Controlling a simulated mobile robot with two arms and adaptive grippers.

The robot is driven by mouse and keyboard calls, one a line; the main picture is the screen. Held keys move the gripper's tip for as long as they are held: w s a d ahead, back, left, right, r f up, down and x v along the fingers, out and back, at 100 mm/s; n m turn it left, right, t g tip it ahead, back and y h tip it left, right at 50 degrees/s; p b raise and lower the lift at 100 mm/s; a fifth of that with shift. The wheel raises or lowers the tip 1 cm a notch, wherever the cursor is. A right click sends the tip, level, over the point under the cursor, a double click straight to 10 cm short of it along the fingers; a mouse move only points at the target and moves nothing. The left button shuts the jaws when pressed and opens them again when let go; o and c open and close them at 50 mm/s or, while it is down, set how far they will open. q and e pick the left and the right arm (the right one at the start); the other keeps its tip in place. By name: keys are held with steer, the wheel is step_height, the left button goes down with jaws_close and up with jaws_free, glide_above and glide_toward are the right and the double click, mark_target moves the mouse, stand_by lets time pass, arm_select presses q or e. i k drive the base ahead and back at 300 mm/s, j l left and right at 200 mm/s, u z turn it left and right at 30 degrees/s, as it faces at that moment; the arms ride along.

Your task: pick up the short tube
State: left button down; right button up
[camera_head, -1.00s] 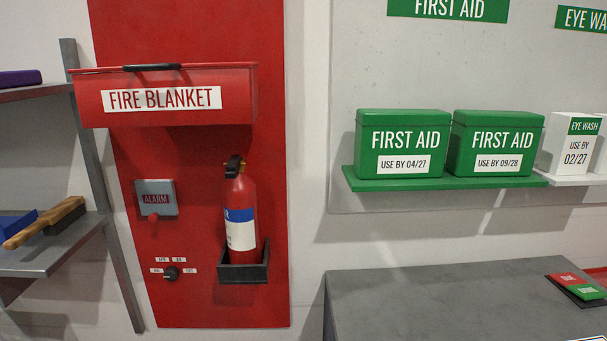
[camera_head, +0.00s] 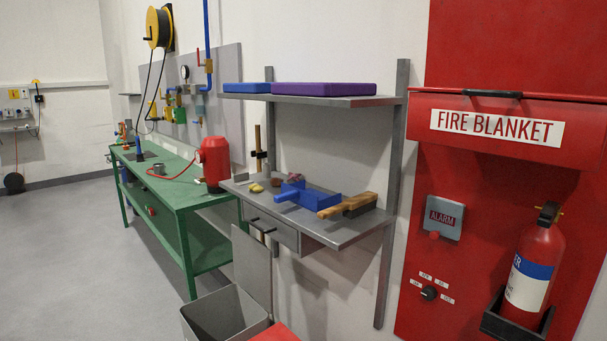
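I cannot make out the short tube for certain. A small grey cylinder (camera_head: 159,169) stands on the green workbench (camera_head: 178,193) at the left, too small to identify. A thin blue upright thing (camera_head: 138,147) stands farther back on the same bench. Neither of my grippers is in view.
A grey shelf unit (camera_head: 345,229) holds a blue dustpan (camera_head: 318,200) and a wooden-handled brush (camera_head: 348,204). A grey bin (camera_head: 222,316) stands below it. The floor (camera_head: 70,260) at left is clear.

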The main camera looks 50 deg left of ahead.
mark_target(267, 166)
steer(key=u, duration=1.85)
